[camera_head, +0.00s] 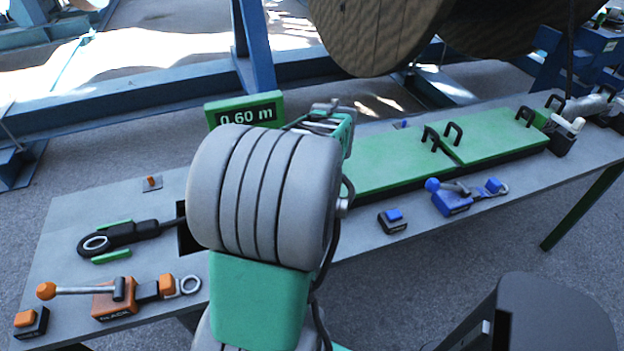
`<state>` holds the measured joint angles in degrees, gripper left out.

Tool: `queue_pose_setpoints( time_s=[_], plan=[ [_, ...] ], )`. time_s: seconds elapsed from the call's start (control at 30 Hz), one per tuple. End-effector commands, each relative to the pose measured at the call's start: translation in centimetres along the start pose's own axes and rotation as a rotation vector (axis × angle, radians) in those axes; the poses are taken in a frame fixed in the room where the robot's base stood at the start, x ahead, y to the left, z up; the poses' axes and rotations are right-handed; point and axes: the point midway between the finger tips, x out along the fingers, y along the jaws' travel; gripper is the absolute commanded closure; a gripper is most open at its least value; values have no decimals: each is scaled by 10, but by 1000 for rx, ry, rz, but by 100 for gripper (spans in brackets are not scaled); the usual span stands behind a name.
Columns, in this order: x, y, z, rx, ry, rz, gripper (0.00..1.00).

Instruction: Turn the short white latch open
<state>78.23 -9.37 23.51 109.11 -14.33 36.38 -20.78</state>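I cannot clearly make out a short white latch. The nearest match is a pair of small white upright pieces (570,126) on a black block at the far right end of the bench, too small to tell how they are turned. My arm fills the middle of the view. What seems to be my gripper (330,118) shows in part behind my grey arm link, over the bench beside the green 0.60 m display (245,112). Its fingertips are hidden, so I cannot see whether it is open or holds anything. It is well left of the white pieces.
The grey bench (75,220) carries green covers (490,135) with black handles, a blue lever clamp (452,198), an orange lever clamp (115,295) and a black cable end (125,235). A large wooden reel (375,35) hangs behind. Bare bench lies at front right.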

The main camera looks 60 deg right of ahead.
Motion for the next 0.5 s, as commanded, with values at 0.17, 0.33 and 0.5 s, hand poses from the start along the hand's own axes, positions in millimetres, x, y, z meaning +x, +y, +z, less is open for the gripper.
queue_pose_setpoints(
  time_s=[0.17, 0.33, 0.5],
  plan=[
    [0, 1, 0, -34, 0, -13, 100],
    [0, 0, -1, -45, 1, -18, 100],
    [0, 0, -1, -46, 1, -18, 100]
  ],
)
